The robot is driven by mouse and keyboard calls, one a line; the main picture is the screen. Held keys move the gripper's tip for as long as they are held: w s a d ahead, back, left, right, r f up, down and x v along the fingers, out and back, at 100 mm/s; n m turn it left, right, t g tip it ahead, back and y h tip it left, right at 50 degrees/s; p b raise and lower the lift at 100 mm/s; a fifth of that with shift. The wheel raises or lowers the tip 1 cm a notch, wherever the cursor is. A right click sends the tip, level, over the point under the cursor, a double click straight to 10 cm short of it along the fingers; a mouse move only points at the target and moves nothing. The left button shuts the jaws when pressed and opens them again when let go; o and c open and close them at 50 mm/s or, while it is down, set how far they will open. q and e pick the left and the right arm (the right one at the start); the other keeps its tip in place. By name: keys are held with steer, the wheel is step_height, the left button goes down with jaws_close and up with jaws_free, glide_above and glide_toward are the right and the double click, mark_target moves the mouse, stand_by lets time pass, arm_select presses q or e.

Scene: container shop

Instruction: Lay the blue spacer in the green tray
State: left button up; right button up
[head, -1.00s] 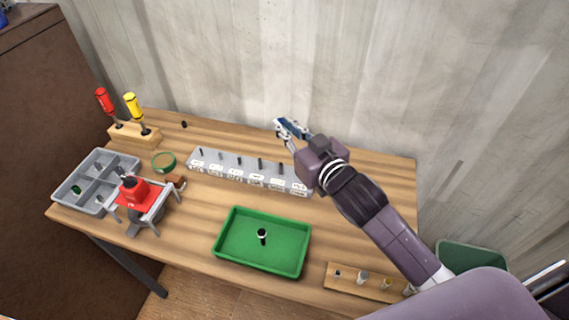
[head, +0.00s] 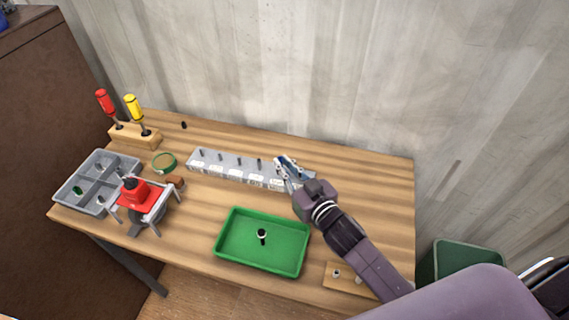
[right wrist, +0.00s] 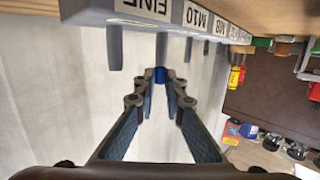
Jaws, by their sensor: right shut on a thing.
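My right gripper (head: 288,170) is over the right end of the grey labelled peg rack (head: 225,178). Its fingers have closed on the small blue spacer, which shows as a bit of blue at the fingertips in the right wrist view (right wrist: 158,75). A dark peg of the rack (right wrist: 161,46) stands in line with the fingertips. I cannot tell whether the spacer touches or sits around it. The green tray (head: 228,257) lies at the table's front, with a small black and white piece (head: 262,236) inside. My left gripper is out of view.
A grey divided bin (head: 70,203), a red-topped fixture (head: 135,190) and a green ring (head: 164,162) stand at left. Screwdrivers sit in a wooden block (head: 135,137). A small wooden board (head: 347,279) is at front right. The table between rack and tray is clear.

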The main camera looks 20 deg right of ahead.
steer(key=shift+f, duration=0.1)
steer(key=o, duration=0.7)
steer(key=shift+c, duration=0.2)
